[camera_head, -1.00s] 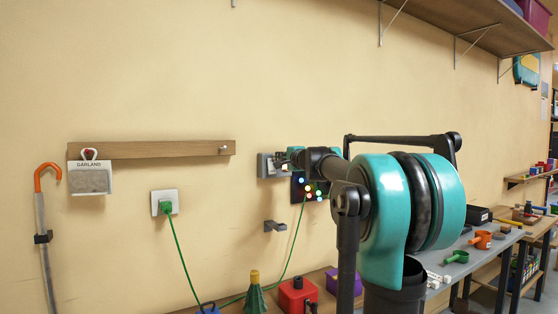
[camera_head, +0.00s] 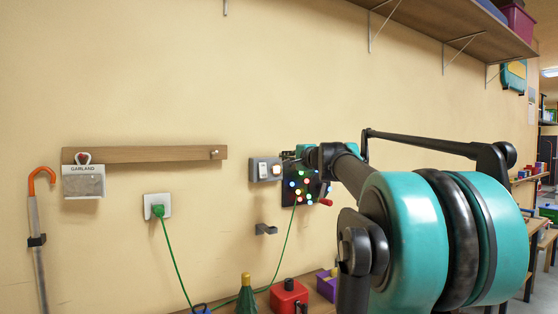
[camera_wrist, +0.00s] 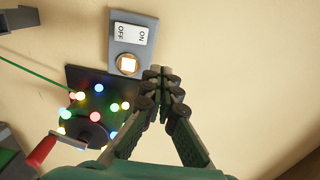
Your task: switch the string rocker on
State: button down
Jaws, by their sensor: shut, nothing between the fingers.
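The grey switch plate (camera_head: 265,169) is on the wall. Which way the rocker is tilted, I cannot tell. A dark panel (camera_head: 289,198) below the plate holds several coloured bulbs, and they are lit in both views. My gripper (camera_wrist: 161,72) is shut and empty, its tips beside the plate's lower right corner in the wrist view. Contact cannot be judged. In the head view my gripper (camera_head: 290,155) is at the plate's right edge.
A red handle (camera_head: 326,202) sticks out at the panel's right. A green cord runs to a plug in the wall socket (camera_head: 157,206). A wooden rail (camera_head: 145,154) with a GARLAND card (camera_head: 84,181) is left. A grey bracket (camera_head: 266,229) is below the plate.

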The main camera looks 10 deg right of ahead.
jog(key=shift+v, duration=0.85)
jog(key=shift+r, duration=0.1)
jog(key=s+a+f+n+g, duration=0.3)
jog(key=s+f, duration=0.2)
jog(key=f, duration=0.7)
jog(key=s+a+f+n+g, duration=0.2)
jog(key=s+a+f+n, duration=0.15)
jog(key=f, duration=0.75)
jog(key=s+a+f+n+g, duration=0.25)
jog(key=s+f, duration=0.35)
jog(key=f, duration=0.6)
jog(key=s+d+f+n+g+h, duration=0.2)
jog(key=s+d+f+h, duration=0.1)
jog(key=s+f, duration=0.7)
jog(key=s+d+f+n+g+h, duration=0.3)
jog(key=s+d+f, duration=0.1)
jog(key=s+f, duration=0.6)
notch_tip(320, 180, down, 3)
jog(key=shift+s+r, duration=0.15)
jog(key=shift+s, duration=0.1)
